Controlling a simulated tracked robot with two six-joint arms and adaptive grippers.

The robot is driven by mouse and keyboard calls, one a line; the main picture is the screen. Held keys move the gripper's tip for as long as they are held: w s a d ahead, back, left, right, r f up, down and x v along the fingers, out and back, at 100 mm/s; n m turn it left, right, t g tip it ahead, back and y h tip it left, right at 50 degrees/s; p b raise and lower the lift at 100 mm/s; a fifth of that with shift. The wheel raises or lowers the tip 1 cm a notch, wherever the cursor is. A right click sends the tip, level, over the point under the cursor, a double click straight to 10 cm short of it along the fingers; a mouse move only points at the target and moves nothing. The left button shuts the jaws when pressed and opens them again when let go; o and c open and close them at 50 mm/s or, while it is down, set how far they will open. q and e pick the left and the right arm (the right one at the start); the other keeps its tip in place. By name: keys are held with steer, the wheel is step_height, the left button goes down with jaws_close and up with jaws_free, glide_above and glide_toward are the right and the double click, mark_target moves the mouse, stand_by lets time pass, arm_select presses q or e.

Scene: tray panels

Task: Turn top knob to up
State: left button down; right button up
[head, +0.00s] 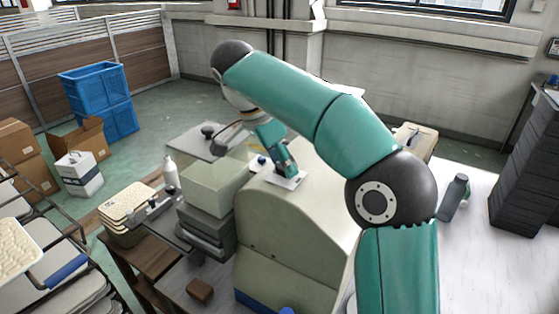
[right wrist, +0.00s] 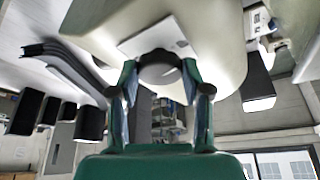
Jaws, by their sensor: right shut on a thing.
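My right gripper (head: 287,167) reaches down to a white plate (head: 288,181) on the upper face of a large pale beige machine housing (head: 275,225). In the right wrist view my right gripper (right wrist: 159,68) is shut on a dark round knob (right wrist: 160,74), one finger on each side. The knob sits in front of the same white plate (right wrist: 152,38). In the head view the gripper hides the knob. Which way the knob points cannot be told. My left gripper is in neither view.
A pale green-grey box (head: 215,187) stands just left of the housing. A white bottle (head: 170,172) and stacked cream trays (head: 128,203) are farther left. A grey bottle (head: 453,198) stands on the white table at right. A small brown block (head: 200,291) lies at the front.

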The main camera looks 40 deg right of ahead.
steer(key=shift+d+f+m+g, duration=0.1)
steer(key=shift+m+g, duration=0.4)
steer(key=shift+m, duration=0.9)
steer(key=o, duration=1.2)
steer(key=shift+s+d, duration=0.1)
